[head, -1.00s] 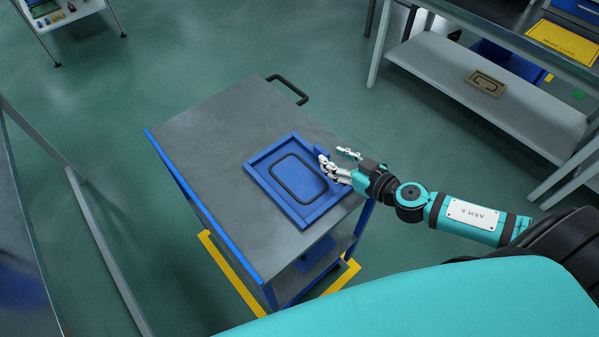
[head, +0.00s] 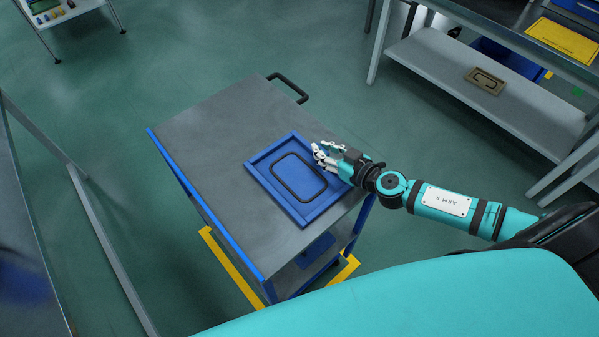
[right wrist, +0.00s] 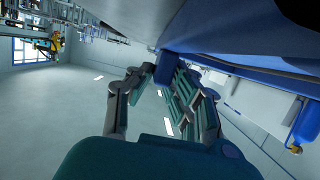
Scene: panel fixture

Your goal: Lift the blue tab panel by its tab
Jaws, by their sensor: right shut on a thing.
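The blue tab panel (head: 300,178) lies flat on the grey top of a cart, with a black rounded ring on its face. My right gripper (head: 322,154) is at the panel's right-hand edge and covers the tab there in the head view. In the right wrist view a small blue tab (right wrist: 165,68) sits between the fingertips of my right gripper (right wrist: 163,76), which is shut on it. I see no clear gap between the panel and the cart top. My left gripper is not in view.
The cart top (head: 210,140) is bare left of and behind the panel. A black handle (head: 290,88) sticks out at its far end. A grey shelf bench (head: 470,85) stands at the right, with a tan part (head: 485,81) on its lower shelf. A grey table edge runs along the left.

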